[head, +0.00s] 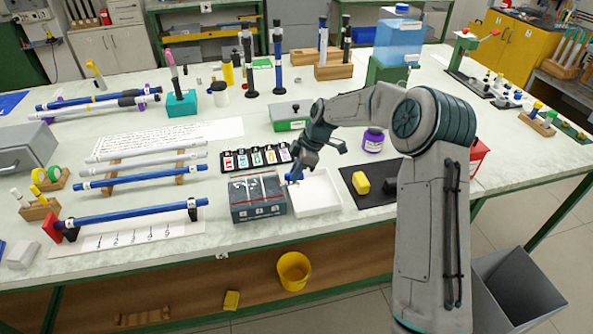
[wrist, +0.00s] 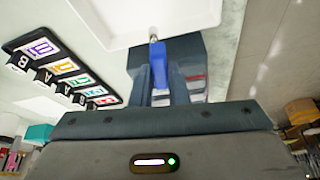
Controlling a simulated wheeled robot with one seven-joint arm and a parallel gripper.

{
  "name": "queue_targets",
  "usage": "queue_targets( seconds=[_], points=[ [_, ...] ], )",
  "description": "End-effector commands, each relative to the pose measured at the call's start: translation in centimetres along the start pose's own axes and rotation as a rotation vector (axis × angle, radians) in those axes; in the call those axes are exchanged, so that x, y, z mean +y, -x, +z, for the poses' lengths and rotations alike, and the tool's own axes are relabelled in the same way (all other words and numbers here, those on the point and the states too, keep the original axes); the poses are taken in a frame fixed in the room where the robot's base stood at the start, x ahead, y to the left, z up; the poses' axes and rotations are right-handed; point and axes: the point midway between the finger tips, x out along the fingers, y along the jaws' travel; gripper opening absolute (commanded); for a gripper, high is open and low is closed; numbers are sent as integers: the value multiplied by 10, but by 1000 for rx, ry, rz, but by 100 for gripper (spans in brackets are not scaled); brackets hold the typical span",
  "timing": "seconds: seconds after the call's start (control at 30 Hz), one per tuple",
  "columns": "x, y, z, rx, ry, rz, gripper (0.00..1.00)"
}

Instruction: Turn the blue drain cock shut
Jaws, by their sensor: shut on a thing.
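The blue drain cock (wrist: 159,62) shows in the wrist view as a blue handle with a small metal tip at the edge of a white tray (wrist: 130,12). My gripper (wrist: 162,78) is shut on the blue handle, one finger on each side. In the head view my gripper (head: 296,176) reaches down to the left edge of the white tray (head: 325,203), between it and a grey box (head: 258,211). The cock is small there and mostly covered by the fingers, so its exact turn angle cannot be told.
A black strip of coloured labelled cards (head: 256,160) lies behind the grey box. A dark mat (head: 350,177) with a yellow block (head: 361,183) lies right of the tray. A purple-labelled jar (head: 373,140) stands behind the mat. Blue rods on stands fill the left side.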

Motion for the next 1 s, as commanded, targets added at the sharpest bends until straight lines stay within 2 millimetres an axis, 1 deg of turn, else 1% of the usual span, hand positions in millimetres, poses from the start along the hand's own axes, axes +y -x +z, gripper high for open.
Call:
queue_targets(
  seconds=[0.17,0.37,0.57,1.0],
  points=[
    [0,0,0,0,-21,11,0],
    [-2,-2,1,0,-103,47,0],
    [-4,-3,1,0,-248,110,0],
    [-11,-3,-4,2,-631,271,0]
  ],
)
